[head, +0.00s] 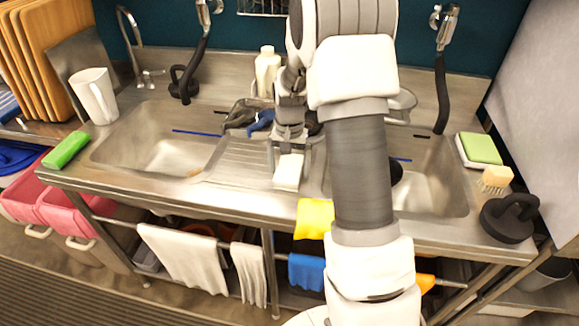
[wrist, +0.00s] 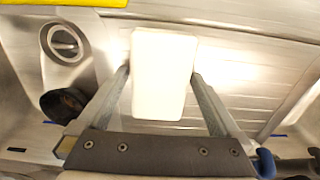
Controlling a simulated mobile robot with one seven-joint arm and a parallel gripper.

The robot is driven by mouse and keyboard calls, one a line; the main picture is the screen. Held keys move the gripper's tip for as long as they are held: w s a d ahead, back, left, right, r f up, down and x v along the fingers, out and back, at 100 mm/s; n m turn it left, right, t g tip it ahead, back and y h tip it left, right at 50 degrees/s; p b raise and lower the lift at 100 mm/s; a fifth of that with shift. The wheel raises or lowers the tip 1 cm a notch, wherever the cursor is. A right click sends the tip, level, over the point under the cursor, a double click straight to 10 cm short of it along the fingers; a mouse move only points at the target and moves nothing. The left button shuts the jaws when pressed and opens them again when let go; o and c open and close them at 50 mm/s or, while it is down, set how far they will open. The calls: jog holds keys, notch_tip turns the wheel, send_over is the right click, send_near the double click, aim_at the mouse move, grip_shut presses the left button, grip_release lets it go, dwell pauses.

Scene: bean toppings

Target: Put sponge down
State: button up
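A pale, nearly white block-shaped sponge (head: 288,172) is at the ribbed steel drainboard (head: 237,168) between the two sinks. It also shows in the middle of the wrist view (wrist: 164,75). My gripper (head: 288,160) points down, one finger at each long side of the sponge. In the wrist view my fingertips (wrist: 162,70) meet its edges, so my gripper looks shut on it. I cannot tell whether the sponge's underside touches the drainboard.
Sinks lie left (head: 165,155) and right (head: 430,185). A green sponge (head: 66,150) lies at the left counter edge. A green-topped block (head: 481,149), a brush (head: 496,179) and a black-handled disc (head: 508,218) sit at the right. A white bottle (head: 267,72) stands behind.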

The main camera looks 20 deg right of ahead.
aim_at(289, 167)
notch_tip(289, 167, up, 12)
jog(key=p, duration=0.1)
jog(key=s+a+r+n+t, duration=0.25)
jog(key=s+a+r, duration=0.25)
jog(key=s+r, duration=0.5)
jog(key=s+a+r+n+t, duration=0.1)
jog(key=s+a+n, duration=0.1)
jog(key=s, duration=0.5)
jog(key=s+a+n+t, duration=0.2)
jog(key=s+a, duration=0.1)
jog(key=s, duration=0.4)
jog(key=shift+s+r, duration=0.15)
jog(key=shift+r, duration=0.2)
